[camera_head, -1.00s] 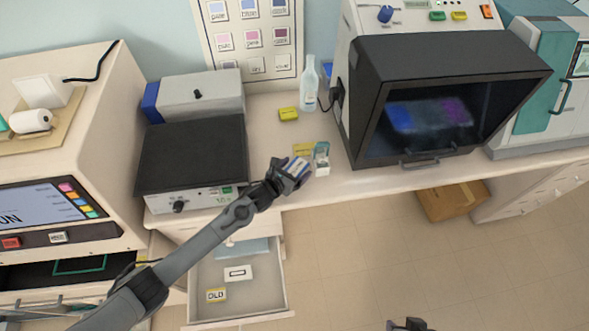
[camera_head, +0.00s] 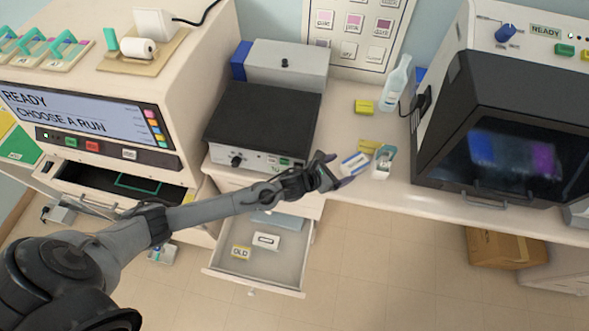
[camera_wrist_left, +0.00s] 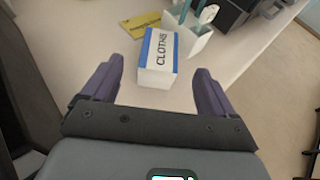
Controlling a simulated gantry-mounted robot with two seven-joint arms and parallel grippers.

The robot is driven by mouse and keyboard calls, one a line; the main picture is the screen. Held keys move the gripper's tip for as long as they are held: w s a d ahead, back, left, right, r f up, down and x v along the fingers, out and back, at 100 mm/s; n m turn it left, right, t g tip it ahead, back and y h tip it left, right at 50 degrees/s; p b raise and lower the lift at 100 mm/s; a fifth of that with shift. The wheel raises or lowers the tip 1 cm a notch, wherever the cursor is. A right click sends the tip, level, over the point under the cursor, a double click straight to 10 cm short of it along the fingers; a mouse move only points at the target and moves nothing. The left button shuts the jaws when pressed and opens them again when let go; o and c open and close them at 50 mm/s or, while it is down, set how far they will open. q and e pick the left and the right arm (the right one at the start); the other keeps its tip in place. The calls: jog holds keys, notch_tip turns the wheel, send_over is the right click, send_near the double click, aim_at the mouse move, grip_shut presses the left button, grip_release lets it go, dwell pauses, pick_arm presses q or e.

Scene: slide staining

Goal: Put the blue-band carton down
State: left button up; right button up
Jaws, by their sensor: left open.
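The blue-band carton (camera_head: 354,163) is a small white box with blue edges. It rests on the counter near its front edge, just left of a white holder (camera_head: 383,160). The left wrist view shows the carton (camera_wrist_left: 158,58) with "CLOTHS" printed on top. My left gripper (camera_head: 340,173) is open, just left of and in front of the carton. In the wrist view its two purple fingers (camera_wrist_left: 155,92) stand apart on either side of the carton's near end, with gaps showing. My right gripper is not in view.
A yellow packet (camera_head: 368,146) lies behind the carton and a yellow box (camera_head: 365,107) farther back. A clear bottle (camera_head: 396,84) stands behind. A black-topped device (camera_head: 262,125) is left, a dark hood (camera_head: 510,130) right. An open drawer (camera_head: 285,278) sits below.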

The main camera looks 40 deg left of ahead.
pick_arm(q)
jog(key=s+d+n+g+y, duration=0.2)
jog(key=s+d+n+g, duration=0.15)
jog(key=s+n, duration=1.25)
jog(key=s+a+r+n+g+y, duration=0.1)
jog(key=s+a+r+n+g, duration=0.1)
jog(key=s+n, duration=0.5)
jog(key=s+a+r+n+g+y, duration=0.1)
jog(key=s+a+n, duration=0.4)
jog(key=n, duration=0.9)
jog(key=s+r+g, duration=0.1)
jog(key=s+g, duration=0.1)
jog(key=s, duration=0.1)
jog(key=shift+s+a+r+n+g, duration=0.2)
jog(key=shift+s+r+n+g, duration=0.1)
jog(key=shift+r+g, duration=0.1)
jog(key=shift+r, duration=0.1)
